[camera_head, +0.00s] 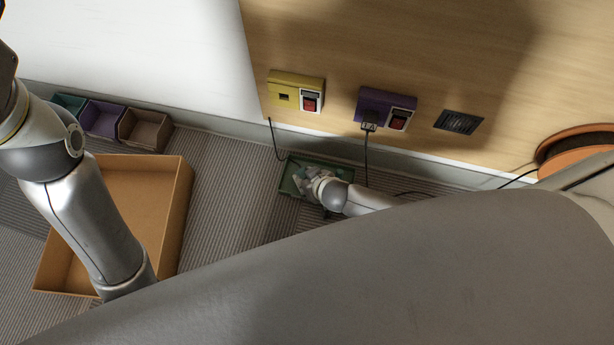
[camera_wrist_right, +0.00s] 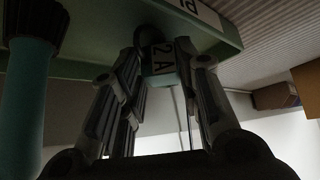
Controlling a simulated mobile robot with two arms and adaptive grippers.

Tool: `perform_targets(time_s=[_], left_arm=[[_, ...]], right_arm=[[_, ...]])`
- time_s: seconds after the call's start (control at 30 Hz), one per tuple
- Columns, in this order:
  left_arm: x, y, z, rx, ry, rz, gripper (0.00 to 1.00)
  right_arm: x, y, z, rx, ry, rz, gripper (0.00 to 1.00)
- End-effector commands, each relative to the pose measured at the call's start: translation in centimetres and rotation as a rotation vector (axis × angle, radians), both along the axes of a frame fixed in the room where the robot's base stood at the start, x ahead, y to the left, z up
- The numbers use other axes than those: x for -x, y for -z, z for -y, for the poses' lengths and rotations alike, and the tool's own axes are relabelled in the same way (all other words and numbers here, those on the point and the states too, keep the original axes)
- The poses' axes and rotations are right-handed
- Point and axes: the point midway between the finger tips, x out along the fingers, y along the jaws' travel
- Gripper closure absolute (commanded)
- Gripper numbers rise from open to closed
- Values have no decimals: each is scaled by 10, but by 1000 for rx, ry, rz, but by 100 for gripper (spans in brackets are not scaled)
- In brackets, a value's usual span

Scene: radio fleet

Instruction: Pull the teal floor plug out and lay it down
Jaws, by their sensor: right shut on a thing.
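The teal floor plug (camera_wrist_right: 161,62), marked "2A", sits between the fingertips of my right gripper (camera_wrist_right: 165,50) in the right wrist view. The fingers are shut on its sides. The plug lies close against the green floor socket box (camera_wrist_right: 235,35); the picture does not show clearly whether its pins are seated. In the head view, my right gripper (camera_head: 306,182) is low over the green box (camera_head: 329,167), near the skirting, and hides the plug. My left arm comes in from the left, but its gripper is out of view.
A black vent (camera_head: 459,122) and an orange reel (camera_head: 560,148) are at right. An empty cardboard tray (camera_head: 171,225) and small bins (camera_head: 103,120) stand left. Striped carpet between is clear.

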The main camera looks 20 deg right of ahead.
Motion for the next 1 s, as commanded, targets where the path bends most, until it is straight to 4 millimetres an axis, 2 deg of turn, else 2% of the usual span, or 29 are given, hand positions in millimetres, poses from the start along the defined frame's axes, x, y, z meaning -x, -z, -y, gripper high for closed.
perform_targets(time_s=[0.4,0.43,0.6,1.0], left_arm=[[3,-2,0,0,0,13,60],[3,-2,0,-1,0,13,60],[3,-2,0,-1,0,13,60],[2,-2,0,0,-1,12,60]], right_arm=[[0,5,0,1,1,0,100],[0,5,0,1,1,0,66],[0,5,0,1,1,0,44],[2,3,0,0,1,-1,44]])
